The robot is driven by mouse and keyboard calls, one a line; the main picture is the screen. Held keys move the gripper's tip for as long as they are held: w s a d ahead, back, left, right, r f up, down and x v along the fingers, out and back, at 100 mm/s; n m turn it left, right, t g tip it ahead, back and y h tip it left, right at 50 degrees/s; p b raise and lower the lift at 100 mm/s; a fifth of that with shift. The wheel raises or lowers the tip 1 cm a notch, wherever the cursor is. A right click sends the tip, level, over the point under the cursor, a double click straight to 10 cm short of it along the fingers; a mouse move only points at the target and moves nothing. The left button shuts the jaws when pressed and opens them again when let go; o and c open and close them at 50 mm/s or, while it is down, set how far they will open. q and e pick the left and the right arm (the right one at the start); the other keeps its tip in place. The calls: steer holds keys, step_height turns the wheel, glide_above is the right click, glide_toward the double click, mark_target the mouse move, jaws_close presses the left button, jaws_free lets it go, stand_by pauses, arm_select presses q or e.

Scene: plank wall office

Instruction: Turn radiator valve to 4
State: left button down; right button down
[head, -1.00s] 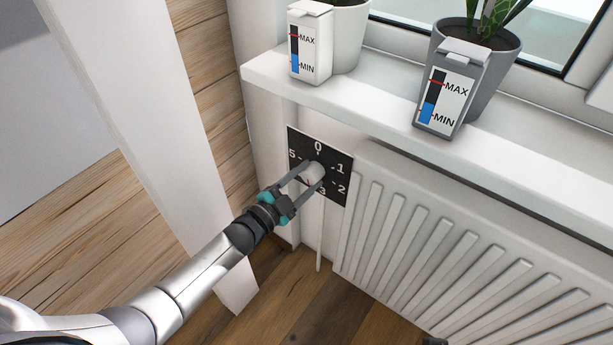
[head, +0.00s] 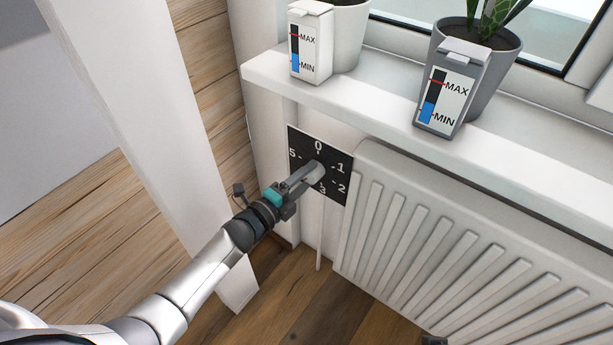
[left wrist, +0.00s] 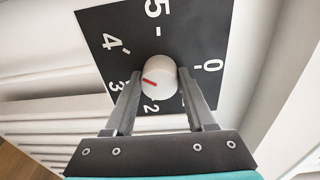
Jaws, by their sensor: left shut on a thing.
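The radiator valve is a white round knob (head: 318,170) in front of a black dial plate (head: 331,150) with white numbers 0 to 5, left of the radiator. In the left wrist view the knob (left wrist: 160,88) has a red mark that points left and slightly up, seemingly between 3 and 4 on the dial plate (left wrist: 190,25). My left gripper (head: 312,176) is shut on the knob, with one finger on each side in the left wrist view (left wrist: 158,90). In the head view the gripper hides part of the knob and the lower left of the plate.
The white ribbed radiator (head: 440,240) stands right of the dial under a white windowsill (head: 370,105). A white pot (head: 348,40) and a grey pot (head: 495,75), each with a level gauge, stand on the sill. A white post (head: 140,110) is at left.

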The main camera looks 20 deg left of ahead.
arm_select(q)
steer(key=shift+m, duration=0.4)
arm_select(e)
steer(key=shift+s, duration=0.25)
arm_select(q)
steer(key=shift+c, duration=2.4)
jaws_free()
steer(key=shift+o, duration=1.2)
arm_select(e)
steer(key=shift+w, duration=0.25)
arm_select(q)
steer(key=shift+s, duration=0.25)
steer(key=shift+s+a, duration=0.25)
steer(key=shift+s, duration=0.1)
steer(key=p+v, duration=0.4)
steer(key=v, duration=1)
arm_select(e)
steer(key=s+d+f+g, duration=0.1)
steer(key=s+f, duration=0.3)
steer(key=f, duration=0.4)
steer(key=shift+d, duration=0.25)
